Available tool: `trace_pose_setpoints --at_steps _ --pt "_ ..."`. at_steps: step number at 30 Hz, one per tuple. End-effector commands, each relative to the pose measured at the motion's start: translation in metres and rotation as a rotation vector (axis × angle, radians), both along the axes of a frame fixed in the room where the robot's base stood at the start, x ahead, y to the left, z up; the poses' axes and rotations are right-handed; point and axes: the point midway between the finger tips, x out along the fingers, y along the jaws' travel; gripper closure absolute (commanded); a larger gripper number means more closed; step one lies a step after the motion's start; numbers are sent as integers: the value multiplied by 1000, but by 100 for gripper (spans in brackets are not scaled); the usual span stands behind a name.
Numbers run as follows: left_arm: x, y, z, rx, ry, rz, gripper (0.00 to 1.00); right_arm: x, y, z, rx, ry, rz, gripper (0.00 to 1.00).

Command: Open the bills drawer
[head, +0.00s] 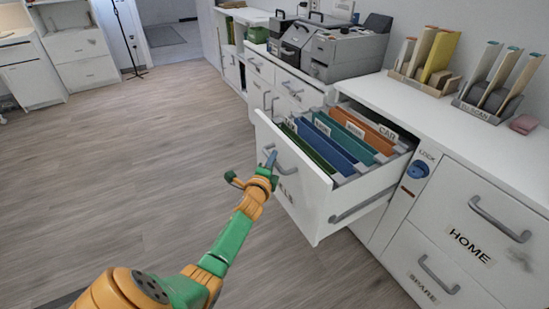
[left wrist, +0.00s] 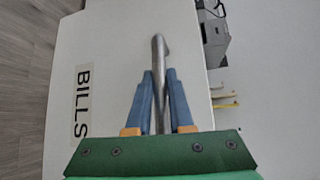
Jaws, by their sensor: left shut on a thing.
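The bills drawer (head: 313,205) is a white drawer pulled well out of the desk, with green, blue, teal and orange hanging files inside. Its label "BILLS" (left wrist: 83,100) reads sideways in the left wrist view; in the head view it is partly hidden behind my gripper. My left gripper (head: 270,162) is at the drawer front, shut on the grey bar handle (head: 286,157). In the left wrist view the blue fingers of my left gripper (left wrist: 159,82) stand on both sides of the handle (left wrist: 159,52). My right gripper is not in view.
A "HOME" drawer (head: 468,245) and a "SPARE" drawer (head: 425,285) are closed at the right, beside a blue lock knob (head: 418,169). File holders (head: 425,85) and a grey machine (head: 340,53) stand on the desk top. The wooden floor (head: 150,150) at the left is clear.

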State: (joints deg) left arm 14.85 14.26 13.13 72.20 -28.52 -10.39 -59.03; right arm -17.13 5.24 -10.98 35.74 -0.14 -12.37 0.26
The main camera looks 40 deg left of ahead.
Motion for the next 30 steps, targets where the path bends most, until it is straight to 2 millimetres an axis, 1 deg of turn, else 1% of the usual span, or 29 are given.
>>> trace_pose_setpoints --at_steps 10,20,21,23,24,30 --pt "-5 1 -2 0 3 -1 100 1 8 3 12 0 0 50" --pt "-5 2 -2 0 3 -1 100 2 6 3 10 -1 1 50" --pt "-5 1 -2 0 3 -1 78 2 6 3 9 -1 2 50" --pt "-5 2 -2 -1 3 -1 61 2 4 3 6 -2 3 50" --pt "-5 2 -1 -1 2 0 50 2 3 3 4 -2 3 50" --pt "-5 2 -1 0 1 0 50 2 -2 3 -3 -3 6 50"
